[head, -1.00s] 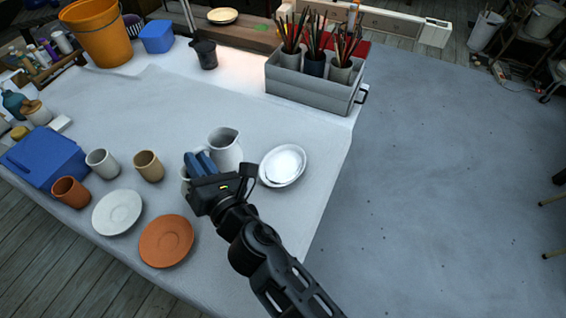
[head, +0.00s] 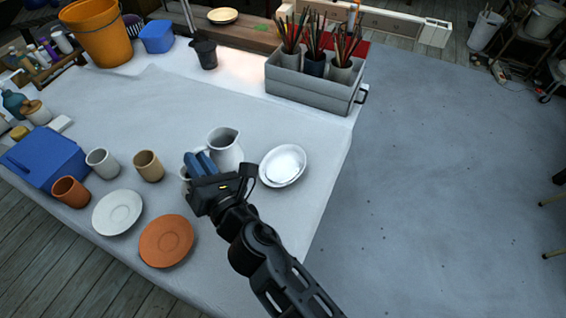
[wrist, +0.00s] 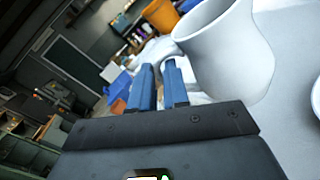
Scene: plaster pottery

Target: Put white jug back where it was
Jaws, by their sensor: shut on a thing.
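The white jug (head: 226,150) is upright over the middle of the table, with its open mouth up. It fills the upper right of the wrist view (wrist: 232,55). My gripper (head: 197,162) is at the jug's left side, its two blue fingers close together. In the wrist view the fingers (wrist: 160,88) point away beside the jug's body, with white showing around and behind them. The gripper is shut on the jug at its handle side; the grip itself is mostly hidden. I cannot tell whether the jug's base touches the table.
A white dish (head: 284,166) lies close right of the jug. Cups (head: 148,166), a white plate (head: 117,212) and a terracotta plate (head: 166,241) are at the left. A grey crate (head: 312,88) with brush pots stands behind. The cloth behind the jug (head: 185,105) is clear.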

